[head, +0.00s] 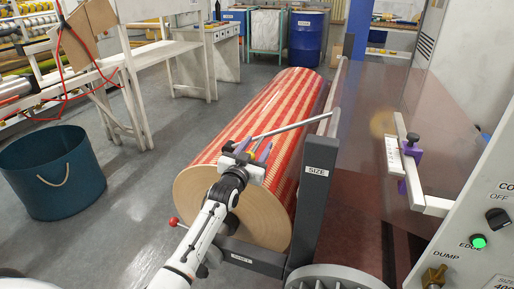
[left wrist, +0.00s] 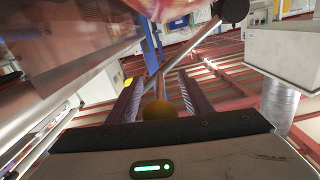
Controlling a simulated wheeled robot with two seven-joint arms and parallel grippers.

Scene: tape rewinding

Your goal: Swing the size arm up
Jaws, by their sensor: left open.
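The size arm (head: 290,128) is a thin grey rod reaching left from the top of a dark post (head: 317,185) labelled SIZE. It lies across the red and cream striped roll (head: 275,95), sloping slightly down to the left. My left gripper (head: 258,151) is at the rod's free end, above the roll's near end. Its purple fingers are open. My right gripper is out of view.
A control panel (head: 478,225) with a green button stands at the right. A red-knobbed lever (head: 174,221) is left of the roll's near end. A teal bucket (head: 52,170) stands on the floor at left, with white workbenches behind. The floor between bucket and roll is clear.

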